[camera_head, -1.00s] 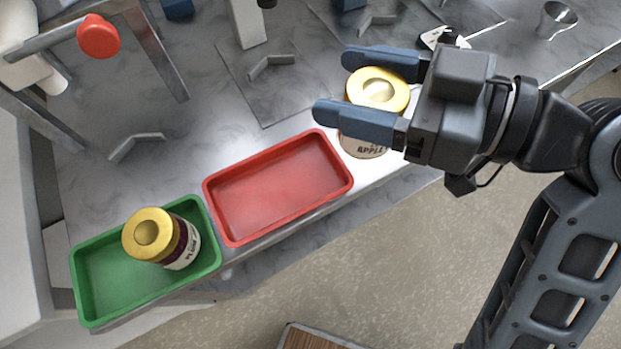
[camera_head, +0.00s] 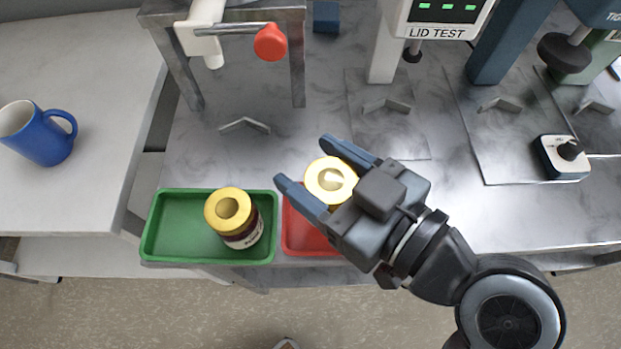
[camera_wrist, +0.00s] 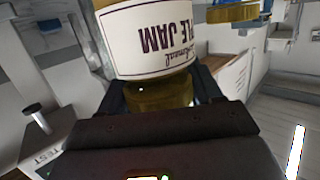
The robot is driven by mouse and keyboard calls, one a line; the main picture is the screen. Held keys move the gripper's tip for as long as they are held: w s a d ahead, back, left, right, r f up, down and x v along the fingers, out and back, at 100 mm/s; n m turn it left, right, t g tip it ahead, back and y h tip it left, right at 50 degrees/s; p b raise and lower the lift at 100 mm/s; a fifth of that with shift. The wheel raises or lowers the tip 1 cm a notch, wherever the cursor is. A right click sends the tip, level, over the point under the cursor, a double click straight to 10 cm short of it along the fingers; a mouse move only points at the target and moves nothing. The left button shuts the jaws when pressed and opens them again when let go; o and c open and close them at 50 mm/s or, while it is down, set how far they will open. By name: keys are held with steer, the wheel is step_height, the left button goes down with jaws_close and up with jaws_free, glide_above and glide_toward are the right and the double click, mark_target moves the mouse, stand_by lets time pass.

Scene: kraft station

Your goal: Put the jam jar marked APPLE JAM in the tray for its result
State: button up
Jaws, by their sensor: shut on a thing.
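My gripper (camera_head: 303,160) is shut on the jam jar (camera_head: 331,177), which has a gold lid. In the wrist view the jar (camera_wrist: 155,40) shows a white label, upside down, reading "...PLE JAM". In the head view the held jar and my gripper cover part of the red tray (camera_head: 297,243); how high the jar is above it is hard to tell. Left of it is the green tray (camera_head: 178,226). A second gold-lidded jar (camera_head: 232,214) with dark contents stands in the green tray; its label is too small to read.
The LID TEST device (camera_head: 437,22) at the back shows several green lights. A lever stand with a red knob (camera_head: 270,42) stands behind the trays. A blue mug (camera_head: 42,135) is on the left counter. A small box with a black knob (camera_head: 563,157) is at right.

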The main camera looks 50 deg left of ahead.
steer(key=shift+s+a+f, duration=0.3)
steer(key=shift+s+f, duration=0.05)
steer(key=shift+s, duration=0.05)
steer(key=shift+f+p, duration=0.35)
steer(key=shift+f, duration=1.6)
steer(key=shift+f, duration=0.1)
steer(key=o, duration=1.5)
steer(key=shift+r, duration=0.2)
steer(key=d, duration=0.4)
steer(key=d+r+b, duration=0.1)
steer(key=d, duration=0.3)
steer(key=d+r+b, duration=0.1)
steer(key=d, duration=0.2)
steer(key=shift+w+d+r, duration=0.1)
steer(key=shift+w+d, duration=0.25)
steer(key=shift+d, duration=0.05)
steer(key=shift+d, duration=0.1)
